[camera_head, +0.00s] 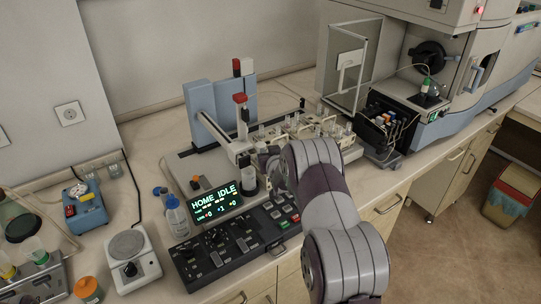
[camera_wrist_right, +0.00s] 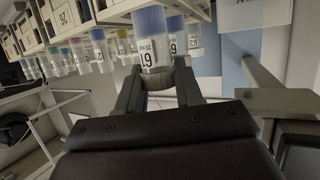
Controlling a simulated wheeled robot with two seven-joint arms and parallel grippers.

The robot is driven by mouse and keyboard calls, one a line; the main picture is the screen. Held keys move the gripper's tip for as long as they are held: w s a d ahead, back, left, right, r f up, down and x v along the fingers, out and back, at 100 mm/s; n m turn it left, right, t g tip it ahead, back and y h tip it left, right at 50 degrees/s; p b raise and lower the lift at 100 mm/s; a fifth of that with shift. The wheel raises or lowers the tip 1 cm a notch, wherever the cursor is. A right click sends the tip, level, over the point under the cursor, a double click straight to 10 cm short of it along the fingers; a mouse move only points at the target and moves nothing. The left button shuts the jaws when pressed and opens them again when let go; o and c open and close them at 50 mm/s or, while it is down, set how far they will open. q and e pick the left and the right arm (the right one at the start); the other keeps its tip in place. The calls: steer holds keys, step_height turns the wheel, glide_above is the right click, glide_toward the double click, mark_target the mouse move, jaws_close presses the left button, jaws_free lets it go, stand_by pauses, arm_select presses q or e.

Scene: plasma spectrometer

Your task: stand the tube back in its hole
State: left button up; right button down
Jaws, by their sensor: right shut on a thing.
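In the right wrist view my right gripper (camera_wrist_right: 158,78) is shut on a numbered, blue-ended tube (camera_wrist_right: 152,50), with one finger on each side of it. More numbered tubes with coloured ends (camera_wrist_right: 102,50) stand in a row behind it at the rack (camera_wrist_right: 108,12). I cannot tell which hole is empty. In the head view the rack (camera_head: 312,124) is on the instrument deck, just beyond my right arm. The arm's wrist and forearm hide most of my right gripper and the held tube there. My left gripper is in neither view.
A control panel with a green display (camera_head: 217,203) sits in front of the deck. A sampler arm with a red top (camera_head: 241,112) stands left of the rack. A bottle (camera_head: 176,216) and a small hotplate (camera_head: 129,262) are at left. The spectrometer (camera_head: 440,60) is behind right.

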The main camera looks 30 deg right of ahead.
steer(key=c, duration=0.7)
jaws_free()
steer(key=shift+w+f, duration=0.1)
steer(key=shift+f, duration=0.1)
steer(key=shift+r, duration=0.1)
steer(key=shift+r+p, duration=0.3)
steer(key=shift+p, duration=0.05)
steer(key=b+v, duration=0.3)
steer(key=v, duration=0.9)
steer(key=s+a+f+n+g+y, duration=0.1)
steer(key=s+a+g, duration=0.3)
steer(key=s+a, duration=0.2)
steer(key=s+a+f+n+g+y, duration=0.1)
steer(key=s+a+g, duration=0.3)
steer(key=s, duration=0.6)
steer(key=s+a+f+n+g+y, duration=0.1)
steer(key=s+a+f+g+y, duration=0.1)
steer(key=s+a, duration=0.6)
steer(key=shift+s+f+n+g, duration=0.45)
steer(key=shift+f+g, duration=0.1)
steer(key=shift+g, duration=0.45)
